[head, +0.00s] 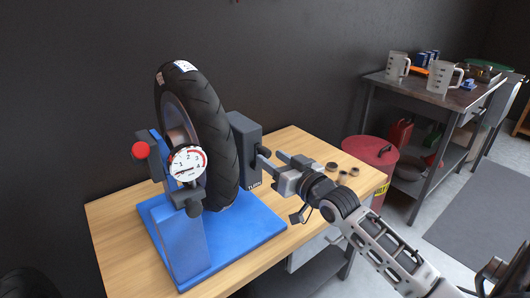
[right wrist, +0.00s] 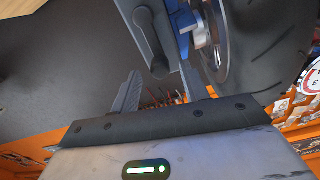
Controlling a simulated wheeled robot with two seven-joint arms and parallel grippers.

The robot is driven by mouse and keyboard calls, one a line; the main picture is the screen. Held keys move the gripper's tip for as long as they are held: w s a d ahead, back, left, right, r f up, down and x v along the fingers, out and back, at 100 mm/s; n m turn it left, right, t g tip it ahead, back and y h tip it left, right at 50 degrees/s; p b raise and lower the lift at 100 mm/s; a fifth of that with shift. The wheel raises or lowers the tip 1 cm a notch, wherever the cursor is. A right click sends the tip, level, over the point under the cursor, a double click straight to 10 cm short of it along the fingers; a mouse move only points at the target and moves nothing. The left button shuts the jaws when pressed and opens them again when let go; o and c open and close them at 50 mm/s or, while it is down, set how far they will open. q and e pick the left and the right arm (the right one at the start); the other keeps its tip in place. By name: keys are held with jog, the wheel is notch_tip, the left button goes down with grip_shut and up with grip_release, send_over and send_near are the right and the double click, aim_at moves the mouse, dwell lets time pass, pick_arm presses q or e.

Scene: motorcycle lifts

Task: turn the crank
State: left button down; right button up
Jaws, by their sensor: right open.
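A dark grey crank arm with a rounded end (right wrist: 150,40) hangs down in the right wrist view. It sits on a grey box (head: 245,143) beside the tyre in the head view, above a label reading TURN. My right gripper (head: 270,161) is open at the right side of this box, its fingers pointing at the crank. In the right wrist view the crank's end shows between my two open fingertips (right wrist: 162,78), with gaps on both sides. How deep it lies between them I cannot tell. My left gripper is out of view.
The black tyre (head: 207,130) stands on a blue stand (head: 265,222) with a dial gauge (head: 187,163) and a red knob (head: 140,150). The wooden bench (head: 115,235) holds several small rings (head: 332,167). A red bin (head: 370,155) stands to the right.

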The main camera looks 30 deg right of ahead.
aim_at(269, 155)
jog(key=shift+w+a, duration=0.15)
jog(key=shift+w, duration=1.8)
grip_shut()
